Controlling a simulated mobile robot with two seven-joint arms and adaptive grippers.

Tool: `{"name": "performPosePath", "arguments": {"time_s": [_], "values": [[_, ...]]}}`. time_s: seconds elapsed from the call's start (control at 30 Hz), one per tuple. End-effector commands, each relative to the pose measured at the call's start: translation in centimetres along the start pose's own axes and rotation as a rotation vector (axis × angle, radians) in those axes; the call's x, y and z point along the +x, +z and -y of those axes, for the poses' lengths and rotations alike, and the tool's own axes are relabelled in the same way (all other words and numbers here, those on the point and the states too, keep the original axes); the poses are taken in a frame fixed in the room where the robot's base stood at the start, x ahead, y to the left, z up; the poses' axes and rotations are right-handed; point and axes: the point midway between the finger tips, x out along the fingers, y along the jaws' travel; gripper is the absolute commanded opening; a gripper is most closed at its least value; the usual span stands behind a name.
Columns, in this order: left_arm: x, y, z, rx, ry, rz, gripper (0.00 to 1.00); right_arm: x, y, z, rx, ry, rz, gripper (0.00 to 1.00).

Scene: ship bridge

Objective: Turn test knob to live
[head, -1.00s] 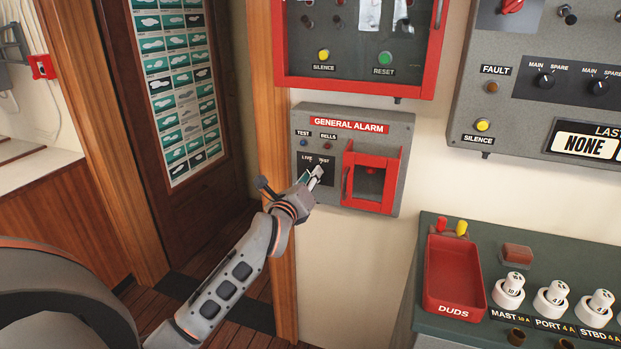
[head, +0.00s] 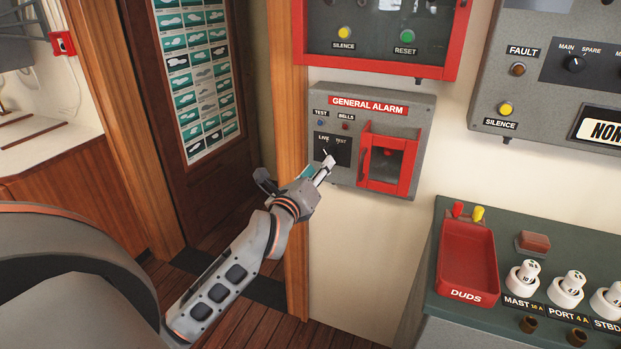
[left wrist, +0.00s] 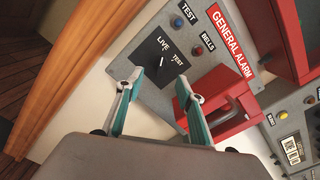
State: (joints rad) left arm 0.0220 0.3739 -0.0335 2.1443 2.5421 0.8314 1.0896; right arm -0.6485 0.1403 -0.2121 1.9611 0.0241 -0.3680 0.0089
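The test knob (head: 326,152) is a small black knob on a black plate on the grey general alarm box (head: 425,125). It also shows in the left wrist view (left wrist: 160,63), between the fingers and beyond their tips. Its short white mark appears to point toward LIVE, though it is small. My left gripper (head: 324,170) is just below and in front of the knob, apart from it. In the left wrist view its two fingers (left wrist: 160,84) are spread with nothing between them. My right gripper is not in view.
A red hinged cover (head: 366,161) stands out right of the knob. A red-framed panel (head: 382,72) hangs above. A wooden door post (head: 291,120) is close on the left. A red DUDS tray (head: 467,295) sits on the green console at lower right.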

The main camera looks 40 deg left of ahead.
Motion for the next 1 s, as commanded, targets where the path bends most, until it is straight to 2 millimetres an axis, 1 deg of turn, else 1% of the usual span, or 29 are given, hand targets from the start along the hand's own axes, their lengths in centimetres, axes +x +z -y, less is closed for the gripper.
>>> {"name": "performPosePath", "arguments": {"time_s": [0.03,0.1,0.2,0.33,0.5,1.0], "values": [[-1.1,-0.1,0.0,-0.001,0.000,-0.003,0.38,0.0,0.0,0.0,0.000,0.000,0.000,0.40],[-2.4,-0.1,0.0,-0.001,0.000,-0.002,0.38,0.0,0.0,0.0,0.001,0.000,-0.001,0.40],[-3.7,-0.1,0.0,-0.001,0.000,-0.003,0.38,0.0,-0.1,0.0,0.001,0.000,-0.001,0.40],[-4.8,-0.1,0.0,-0.002,0.001,-0.002,0.38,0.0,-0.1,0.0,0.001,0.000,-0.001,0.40],[-5.2,0.0,0.0,-0.001,0.000,0.000,0.38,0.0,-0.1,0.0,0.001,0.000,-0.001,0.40],[-5.2,0.0,0.0,0.011,0.000,0.004,0.38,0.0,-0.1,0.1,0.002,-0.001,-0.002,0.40]]}}
